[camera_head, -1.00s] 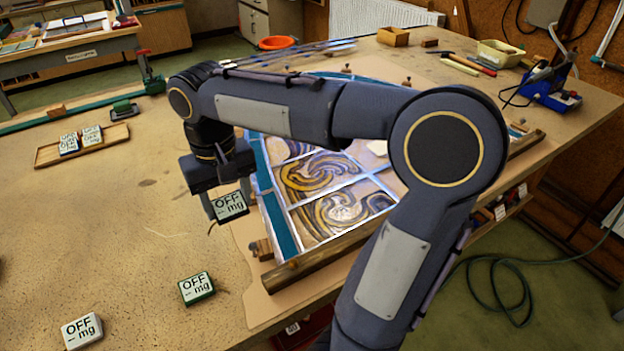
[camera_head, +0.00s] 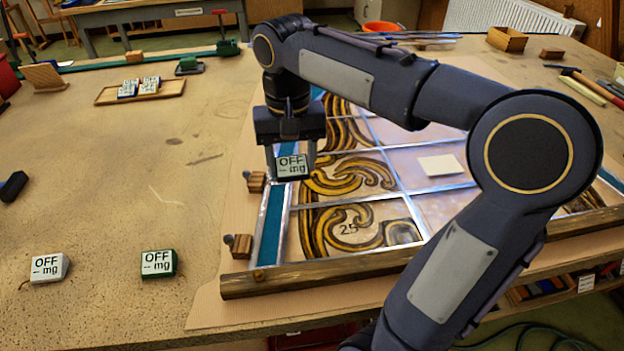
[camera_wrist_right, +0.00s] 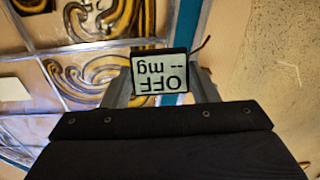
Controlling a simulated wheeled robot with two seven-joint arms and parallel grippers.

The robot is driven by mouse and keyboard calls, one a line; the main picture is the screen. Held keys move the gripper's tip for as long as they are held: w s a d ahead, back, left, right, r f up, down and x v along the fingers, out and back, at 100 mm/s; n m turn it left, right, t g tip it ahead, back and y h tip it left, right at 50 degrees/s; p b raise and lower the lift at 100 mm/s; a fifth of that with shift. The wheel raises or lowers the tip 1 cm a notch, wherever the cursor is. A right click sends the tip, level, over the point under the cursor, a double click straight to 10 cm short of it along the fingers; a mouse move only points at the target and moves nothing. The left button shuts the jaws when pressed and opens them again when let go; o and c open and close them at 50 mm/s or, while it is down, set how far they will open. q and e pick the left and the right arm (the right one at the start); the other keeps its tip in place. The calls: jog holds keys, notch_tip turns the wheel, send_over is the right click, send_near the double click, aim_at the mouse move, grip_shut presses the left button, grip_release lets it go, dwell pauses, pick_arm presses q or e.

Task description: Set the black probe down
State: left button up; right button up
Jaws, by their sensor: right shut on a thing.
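The black probe (camera_head: 292,165) is a small dark-edged block with a pale face reading "OFF -- mg". My right gripper (camera_head: 291,174) is shut on it, a finger on either side, over the left border of the leaded panel (camera_head: 350,215). In the right wrist view the probe (camera_wrist_right: 160,72) sits between the fingers with its face in sight. I cannot tell how high it is above the panel. A white probe (camera_head: 49,267) and a green probe (camera_head: 158,263) lie on the bench at the front left. My left gripper is out of view.
A wooden tray (camera_head: 108,97) with two pale-faced blocks stands at the back left. A black block (camera_head: 13,186) lies at the left edge. A wooden batten (camera_head: 300,277) and wooden blocks (camera_head: 238,246) edge the panel. The bench middle left is clear.

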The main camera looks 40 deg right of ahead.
send_over(310, 191)
jog(key=f, duration=0.5)
jog(key=shift+a+f+b, duration=0.2)
jog(key=shift+a+b, duration=0.05)
jog(key=shift+b, duration=0.05)
jog(key=shift+d+f+b, duration=0.15)
jog(key=shift+d+f, duration=0.05)
jog(key=shift+f, duration=0.8)
jog(key=shift+d+f+b, duration=0.15)
jog(key=shift+f, duration=0.8)
jog(key=shift+f, duration=0.1)
jog(key=o, duration=1)
jog(key=shift+f, duration=0.1)
jog(key=shift+c, duration=0.2)
notch_tip(310, 191, up, 12)
jog(key=p, duration=0.2)
jog(key=shift+r, duration=0.2)
